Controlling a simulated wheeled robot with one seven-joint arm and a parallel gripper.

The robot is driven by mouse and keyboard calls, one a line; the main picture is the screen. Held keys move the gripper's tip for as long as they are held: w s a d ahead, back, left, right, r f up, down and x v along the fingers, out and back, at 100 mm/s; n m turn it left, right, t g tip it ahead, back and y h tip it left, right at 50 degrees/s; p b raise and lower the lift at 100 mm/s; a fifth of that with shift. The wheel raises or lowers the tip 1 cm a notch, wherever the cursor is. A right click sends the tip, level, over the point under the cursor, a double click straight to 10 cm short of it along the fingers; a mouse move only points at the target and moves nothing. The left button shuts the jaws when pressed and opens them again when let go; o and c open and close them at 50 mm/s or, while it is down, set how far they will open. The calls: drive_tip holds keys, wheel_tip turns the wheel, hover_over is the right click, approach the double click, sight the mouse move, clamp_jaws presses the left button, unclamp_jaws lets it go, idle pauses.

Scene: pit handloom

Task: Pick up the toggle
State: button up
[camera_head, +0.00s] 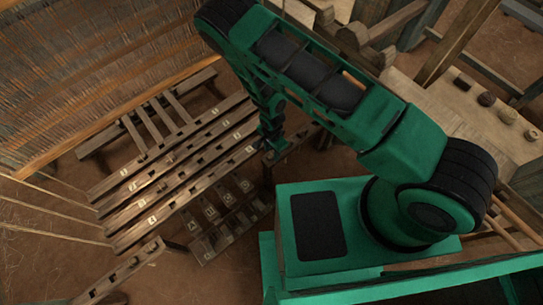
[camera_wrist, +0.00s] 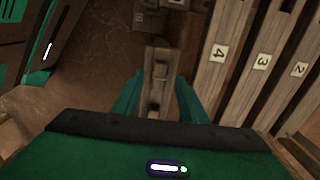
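My gripper (camera_wrist: 160,88) points down, its two green fingers on either side of a narrow wooden piece (camera_wrist: 160,70) in the wrist view. A paler block, which may be the toggle (camera_wrist: 157,96), shows between the fingers. I cannot tell whether the fingers touch it or stand clear. In the head view my gripper (camera_head: 273,143) is low at the right end of the slotted bars, over a short wooden rail (camera_head: 302,140). The toggle cannot be made out there; my gripper and arm cover that spot.
Numbered slotted bars (camera_wrist: 252,75) run close along the right of my gripper in the wrist view. Lettered wooden treadles (camera_head: 212,212) lie below the bars (camera_head: 150,190) in the head view. The warp threads (camera_head: 90,70) fill the upper left. A bench (camera_head: 465,115) with small items stands right.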

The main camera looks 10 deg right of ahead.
drive_tip(key=shift+f, duration=0.65)
clamp_jaws()
drive_tip(key=shift+r, duration=0.15)
